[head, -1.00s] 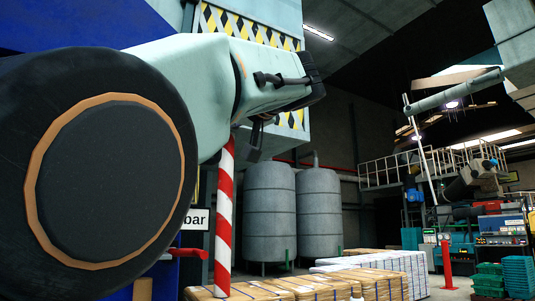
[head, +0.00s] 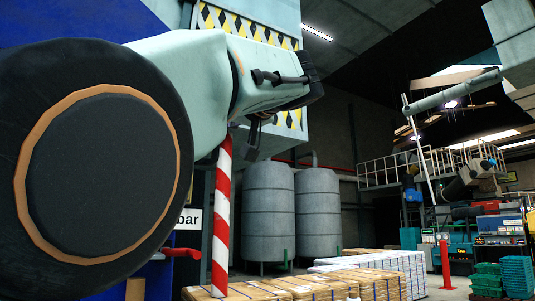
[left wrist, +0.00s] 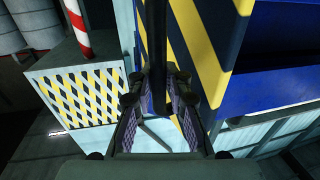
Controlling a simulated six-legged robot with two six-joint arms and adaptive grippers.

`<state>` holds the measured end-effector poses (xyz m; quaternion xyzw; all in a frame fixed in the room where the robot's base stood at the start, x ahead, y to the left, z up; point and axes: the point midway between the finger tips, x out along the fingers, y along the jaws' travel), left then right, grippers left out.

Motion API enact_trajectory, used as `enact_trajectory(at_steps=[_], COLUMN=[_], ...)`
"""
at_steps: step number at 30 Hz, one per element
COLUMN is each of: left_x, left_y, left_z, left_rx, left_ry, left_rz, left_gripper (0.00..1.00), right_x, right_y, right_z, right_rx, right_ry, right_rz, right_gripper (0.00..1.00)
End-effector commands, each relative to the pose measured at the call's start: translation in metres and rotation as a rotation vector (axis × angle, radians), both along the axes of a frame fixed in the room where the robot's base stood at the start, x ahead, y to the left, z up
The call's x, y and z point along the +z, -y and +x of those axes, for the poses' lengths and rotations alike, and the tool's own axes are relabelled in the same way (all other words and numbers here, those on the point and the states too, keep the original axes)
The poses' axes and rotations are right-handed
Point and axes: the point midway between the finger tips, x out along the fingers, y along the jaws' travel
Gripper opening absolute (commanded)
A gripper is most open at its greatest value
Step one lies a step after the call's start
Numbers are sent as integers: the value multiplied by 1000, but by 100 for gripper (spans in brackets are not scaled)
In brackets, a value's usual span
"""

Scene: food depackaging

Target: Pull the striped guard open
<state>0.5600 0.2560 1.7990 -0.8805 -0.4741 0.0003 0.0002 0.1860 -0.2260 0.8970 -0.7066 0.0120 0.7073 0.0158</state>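The guard with wide yellow-and-black diagonal stripes (left wrist: 197,40) stands upright at the upper middle of the left wrist view. A dark upright bar (left wrist: 157,45) runs in front of it. My left gripper (left wrist: 158,97) has its purple-padded fingers apart, one on each side of the bar's lower end. Whether the pads touch the bar is hard to tell. In the head view my left arm hides most of the work area; part of the gripper shows below the wrist (head: 258,132). My right gripper is not in view.
A panel with a yellow-and-black diamond pattern (left wrist: 85,92) and a red-and-white pole (left wrist: 77,28) are left of the guard. A blue surface (left wrist: 270,60) lies right. In the head view, two grey tanks (head: 293,212) and stacked boxes (head: 375,275) stand behind.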

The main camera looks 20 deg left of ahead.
Motion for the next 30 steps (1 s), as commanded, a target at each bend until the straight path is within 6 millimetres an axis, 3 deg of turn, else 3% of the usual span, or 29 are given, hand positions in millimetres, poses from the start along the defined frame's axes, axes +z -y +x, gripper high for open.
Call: enact_trajectory(at_steps=[6, 30], left_x=[0, 0], left_y=[0, -1], left_z=[1, -1], left_rx=[0, 0], left_ry=[0, 1], left_rz=[-1, -3], left_gripper=[36, 37], right_x=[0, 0], right_y=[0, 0], right_z=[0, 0], right_rx=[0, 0], right_ry=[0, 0], right_rz=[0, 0], right_gripper=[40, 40])
